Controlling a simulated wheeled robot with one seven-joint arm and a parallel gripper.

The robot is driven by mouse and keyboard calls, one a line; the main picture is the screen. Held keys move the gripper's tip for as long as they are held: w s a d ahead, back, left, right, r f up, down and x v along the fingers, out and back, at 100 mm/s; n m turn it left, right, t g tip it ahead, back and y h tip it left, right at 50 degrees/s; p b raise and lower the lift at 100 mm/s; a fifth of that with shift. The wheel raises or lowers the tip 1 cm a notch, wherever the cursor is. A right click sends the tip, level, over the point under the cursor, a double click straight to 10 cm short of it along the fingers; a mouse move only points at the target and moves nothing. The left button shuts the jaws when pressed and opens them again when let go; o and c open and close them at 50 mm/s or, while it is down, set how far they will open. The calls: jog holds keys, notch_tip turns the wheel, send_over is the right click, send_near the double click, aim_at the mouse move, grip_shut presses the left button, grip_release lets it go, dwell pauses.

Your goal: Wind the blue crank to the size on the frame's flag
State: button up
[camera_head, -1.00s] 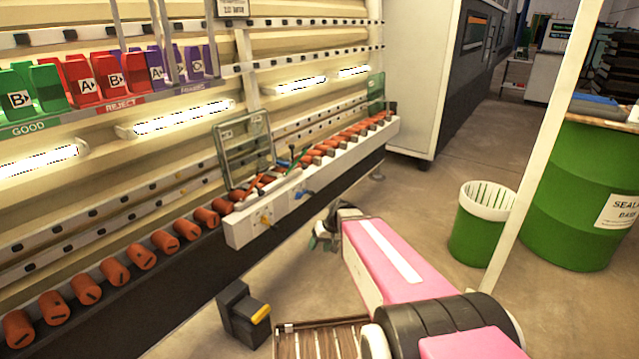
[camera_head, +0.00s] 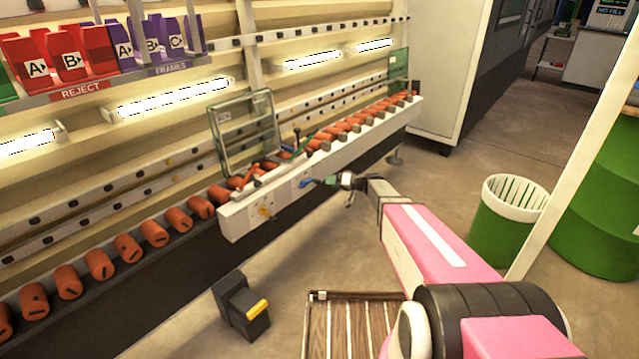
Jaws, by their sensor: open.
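The blue crank (camera_head: 307,184) sticks out of the front face of the white rail (camera_head: 345,152). My gripper (camera_head: 335,182) is open, just to the right of the blue crank; its fingers are small here, and I cannot tell whether they touch the crank. A glass-like frame (camera_head: 243,135) with a grey-green border stands tilted on the rollers behind the rail. A small pale mark (camera_head: 226,118) shows at its upper left; I cannot read it or tell whether it is the flag.
Orange rollers (camera_head: 127,247) run along the line. A dark pedal box (camera_head: 241,305) and a slatted wooden platform (camera_head: 345,325) are on the floor. A green bin (camera_head: 502,235) stands right.

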aim_at(320, 183)
jog(key=x, duration=0.7)
jog(key=shift+w+a+f, duration=0.1)
jog(key=shift+a, duration=0.3)
jog(key=c, duration=0.9)
